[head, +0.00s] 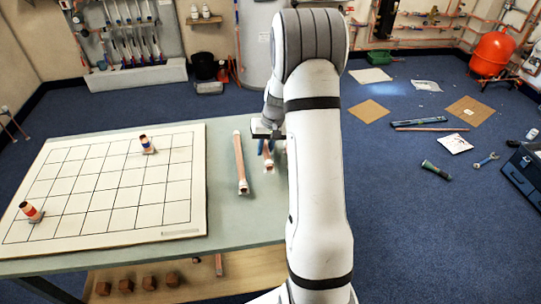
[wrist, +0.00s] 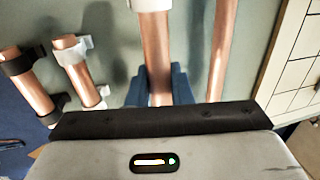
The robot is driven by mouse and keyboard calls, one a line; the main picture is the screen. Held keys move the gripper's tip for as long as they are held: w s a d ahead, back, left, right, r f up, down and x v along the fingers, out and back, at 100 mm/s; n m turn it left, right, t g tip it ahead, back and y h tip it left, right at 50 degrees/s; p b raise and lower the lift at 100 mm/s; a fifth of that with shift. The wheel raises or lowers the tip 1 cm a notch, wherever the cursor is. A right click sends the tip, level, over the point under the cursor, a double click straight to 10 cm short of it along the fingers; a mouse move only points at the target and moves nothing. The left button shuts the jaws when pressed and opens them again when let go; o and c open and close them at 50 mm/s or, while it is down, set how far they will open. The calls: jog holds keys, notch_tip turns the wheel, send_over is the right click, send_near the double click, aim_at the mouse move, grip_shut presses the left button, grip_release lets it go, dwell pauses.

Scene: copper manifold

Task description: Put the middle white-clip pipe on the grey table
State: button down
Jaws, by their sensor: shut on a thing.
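My gripper (head: 266,148) is over the grey-green table (head: 222,205), right of the grid board. Its blue fingers (wrist: 160,88) are shut around a copper pipe with a white clip (wrist: 154,45), the middle one in the wrist view. The near end of this pipe (head: 269,167) shows below the gripper in the head view; my arm hides much of the rest. I cannot tell whether it touches the table. A longer copper pipe with white ends (head: 240,160) lies just left of it. In the wrist view, a shorter white-clip pipe (wrist: 83,75) and a black-clip pipe (wrist: 30,82) are at left.
A white grid board (head: 100,190) covers the table's left part, with two banded copper pieces (head: 147,145) (head: 32,212) on it. Several brown blocks (head: 148,282) sit on the shelf below. Tools and sheets lie on the blue floor at right.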

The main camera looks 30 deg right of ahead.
aim_at(263, 165)
jog(key=shift+f, duration=1.9)
jog(key=shift+f, duration=0.25)
jog(key=c, duration=1.3)
grip_release()
jog(key=shift+r, duration=0.1)
